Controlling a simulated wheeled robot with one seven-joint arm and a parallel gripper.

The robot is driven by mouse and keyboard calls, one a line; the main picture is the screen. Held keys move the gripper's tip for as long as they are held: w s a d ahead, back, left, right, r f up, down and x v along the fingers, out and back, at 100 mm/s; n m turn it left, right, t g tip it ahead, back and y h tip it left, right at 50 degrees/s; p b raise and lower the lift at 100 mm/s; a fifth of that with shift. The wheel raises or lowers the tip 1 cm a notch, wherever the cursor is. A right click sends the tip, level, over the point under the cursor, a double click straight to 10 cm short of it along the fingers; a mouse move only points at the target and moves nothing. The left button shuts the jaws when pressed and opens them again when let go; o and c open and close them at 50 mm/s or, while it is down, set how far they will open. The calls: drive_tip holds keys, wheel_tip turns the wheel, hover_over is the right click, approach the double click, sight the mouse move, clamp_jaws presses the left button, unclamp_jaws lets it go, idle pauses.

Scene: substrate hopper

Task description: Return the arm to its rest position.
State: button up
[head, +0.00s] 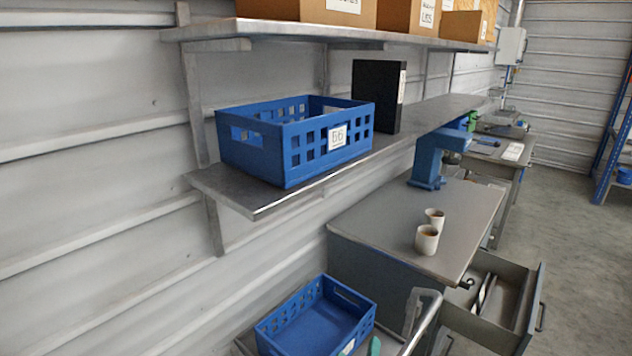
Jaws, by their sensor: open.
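A wall shelf (235,197) holds a blue crate (262,158) labelled 66 and a black binder (377,95); boxes (340,12) stand above. Below are a smaller blue crate (318,325), a workbench (380,222) with two cups (427,240), and an open drawer (485,325). Floor (585,270) is clear at right.

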drive_tip(key=s+a+f+y, duration=0.3)
drive_tip(key=s+f+y, duration=0.2)
drive_tip(key=s+f, duration=0.9)
drive_tip(key=s+a+m, duration=0.2)
drive_tip(key=s+m, duration=0.1)
drive_tip(key=s, duration=0.7)
drive_tip(key=s+a+r+m+g, duration=0.1)
drive_tip(key=s+a+m, duration=0.2)
drive_tip(key=s, duration=0.7)
drive_tip(key=shift+s+a, duration=0.2)
